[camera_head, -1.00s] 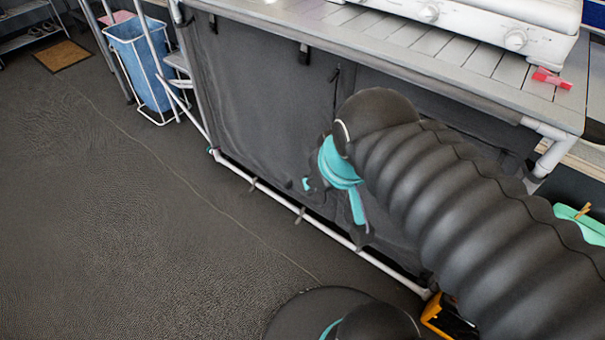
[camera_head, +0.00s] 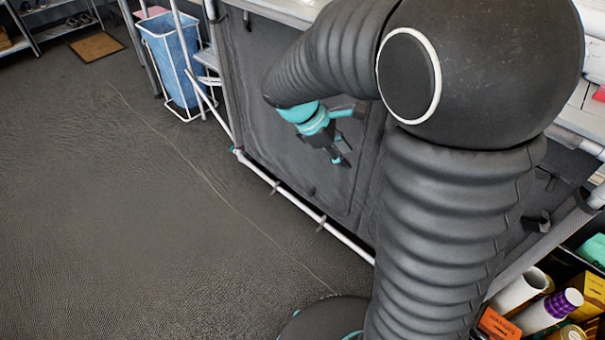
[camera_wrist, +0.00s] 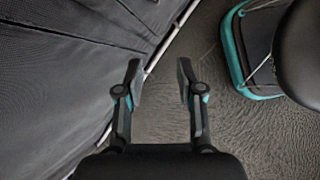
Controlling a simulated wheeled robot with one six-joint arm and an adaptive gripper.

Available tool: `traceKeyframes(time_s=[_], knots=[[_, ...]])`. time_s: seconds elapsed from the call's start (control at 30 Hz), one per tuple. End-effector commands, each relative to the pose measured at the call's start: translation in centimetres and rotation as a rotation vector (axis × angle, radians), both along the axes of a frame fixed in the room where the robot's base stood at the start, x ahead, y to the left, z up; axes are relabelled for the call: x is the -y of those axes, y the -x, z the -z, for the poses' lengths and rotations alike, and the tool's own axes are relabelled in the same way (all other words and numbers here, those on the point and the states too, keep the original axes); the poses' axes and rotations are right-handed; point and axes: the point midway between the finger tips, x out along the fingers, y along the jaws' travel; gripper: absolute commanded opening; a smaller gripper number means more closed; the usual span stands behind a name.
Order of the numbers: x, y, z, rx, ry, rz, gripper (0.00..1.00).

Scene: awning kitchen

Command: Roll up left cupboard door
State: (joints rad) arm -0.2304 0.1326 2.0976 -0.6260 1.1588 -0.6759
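The left cupboard door (camera_head: 262,85) is a dark grey fabric panel hanging down under the counter in the head view. Its lower edge is near a white bottom rail (camera_head: 290,198). My arm hides much of the cupboard's middle and right. My gripper (camera_head: 340,155) is in front of the fabric, low and towards its right part. In the wrist view my gripper (camera_wrist: 160,80) is open, with nothing between its fingers. The dark fabric (camera_wrist: 70,60) lies left of the fingers there, with the floor below. Whether a finger touches the fabric cannot be told.
A blue bin (camera_head: 172,60) in a white frame stands left of the cupboard. Paper rolls (camera_head: 520,290) and boxes (camera_head: 497,323) sit in an open space at the lower right. A brown doormat (camera_head: 96,46) lies far back. The floor (camera_head: 120,220) at left is clear.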

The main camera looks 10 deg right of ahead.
Motion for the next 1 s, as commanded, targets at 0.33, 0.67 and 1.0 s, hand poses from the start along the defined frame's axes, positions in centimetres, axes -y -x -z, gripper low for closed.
traceKeyframes(time_s=[0.33,0.67,1.0], knots=[[-2.0,-7.7,9.1,-0.396,0.299,-0.428,0.38],[-5.4,-13.3,19.7,-0.782,0.588,-0.802,0.38],[-10.0,-15.9,32.7,-1.187,0.911,-1.133,0.38]])
